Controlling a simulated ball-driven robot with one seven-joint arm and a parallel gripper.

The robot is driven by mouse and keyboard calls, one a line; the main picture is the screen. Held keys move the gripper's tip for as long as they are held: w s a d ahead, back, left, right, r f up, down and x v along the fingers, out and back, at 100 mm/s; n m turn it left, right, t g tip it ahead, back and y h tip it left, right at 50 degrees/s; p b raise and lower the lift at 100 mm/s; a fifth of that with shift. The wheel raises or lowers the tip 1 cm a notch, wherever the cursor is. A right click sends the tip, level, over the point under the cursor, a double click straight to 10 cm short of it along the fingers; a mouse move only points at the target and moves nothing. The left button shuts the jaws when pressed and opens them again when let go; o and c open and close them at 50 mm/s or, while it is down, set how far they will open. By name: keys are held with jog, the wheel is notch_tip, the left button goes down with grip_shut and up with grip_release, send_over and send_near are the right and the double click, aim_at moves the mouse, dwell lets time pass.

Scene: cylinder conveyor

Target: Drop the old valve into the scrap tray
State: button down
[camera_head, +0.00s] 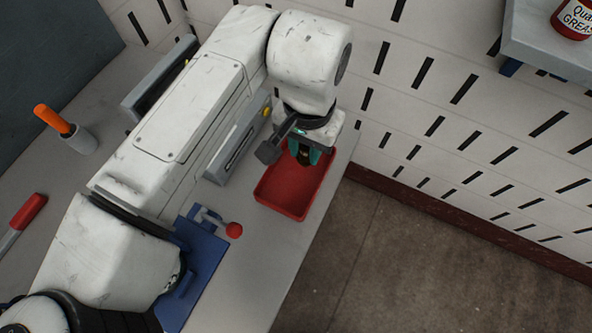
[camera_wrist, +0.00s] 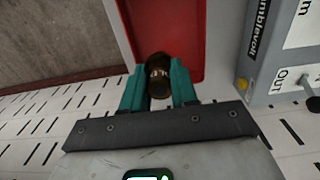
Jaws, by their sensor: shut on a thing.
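The red scrap tray (camera_head: 293,196) sits on the bench near its right edge. My gripper (camera_head: 304,155) is over the far part of the tray. In the wrist view my gripper (camera_wrist: 159,85) has its two teal fingers shut on the old valve (camera_wrist: 158,72), a dark brownish rounded piece with a lighter band. The tray (camera_wrist: 196,40) shows behind the valve in that view. In the head view the valve (camera_head: 304,156) is mostly hidden by the gripper. The exact height of the valve above the tray floor is hard to tell.
A grey box (camera_wrist: 281,50) with printed labels stands beside the tray. A blue fixture (camera_head: 205,265) with a red-knobbed lever (camera_head: 234,230) is nearer. Slotted wall panels stand behind.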

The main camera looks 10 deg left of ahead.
jog(key=c, duration=0.8)
grip_release()
notch_tip(320, 180, up, 11)
jog(key=shift+f+b, duration=0.1)
jog(key=shift+b, duration=0.5)
